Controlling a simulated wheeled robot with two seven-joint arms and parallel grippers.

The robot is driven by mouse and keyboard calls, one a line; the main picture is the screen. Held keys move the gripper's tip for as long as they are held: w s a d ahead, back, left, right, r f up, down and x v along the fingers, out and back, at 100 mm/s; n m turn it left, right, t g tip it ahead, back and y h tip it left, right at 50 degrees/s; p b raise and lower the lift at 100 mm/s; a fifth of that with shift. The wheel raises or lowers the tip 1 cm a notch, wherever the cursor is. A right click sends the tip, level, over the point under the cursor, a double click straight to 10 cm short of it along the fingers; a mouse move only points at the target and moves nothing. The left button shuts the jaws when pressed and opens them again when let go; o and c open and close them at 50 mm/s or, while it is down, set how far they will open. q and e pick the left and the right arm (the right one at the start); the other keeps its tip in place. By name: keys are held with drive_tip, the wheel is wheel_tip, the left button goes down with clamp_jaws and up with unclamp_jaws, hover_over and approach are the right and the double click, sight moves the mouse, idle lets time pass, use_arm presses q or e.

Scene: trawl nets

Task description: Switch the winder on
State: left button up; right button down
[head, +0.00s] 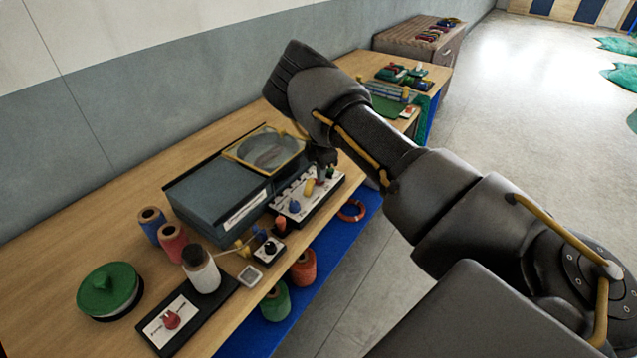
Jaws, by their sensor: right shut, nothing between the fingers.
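My right gripper (323,172) is shut and empty. It points down at the far end of a white control panel (290,208) with several coloured knobs. I cannot tell whether its tips touch a knob there. Nearer to me, a dark base carries a white spool with a dark top (203,272) and a white plate with a red knob (172,320); it looks like the winder, but its label is too small to read. My left gripper is not in view.
A grey box (215,195) with a yellow-framed round window (265,150) stands behind the panel. Blue (152,224) and red (173,242) spools and a green round lidded thing (108,290) stand at left. A small box with a black knob (268,249) sits by the front edge.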

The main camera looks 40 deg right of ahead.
drive_tip(key=shift+s+f+b, duration=0.1)
drive_tip(key=shift+f+b, duration=0.35)
drive_tip(key=shift+f, duration=0.25)
drive_tip(key=shift+r, duration=0.15)
drive_tip(key=shift+r+p, duration=0.5)
drive_tip(key=shift+r, duration=0.05)
drive_tip(key=shift+r+p, duration=1.65)
drive_tip(key=shift+r, duration=1.2)
drive_tip(key=shift+f, duration=0.1)
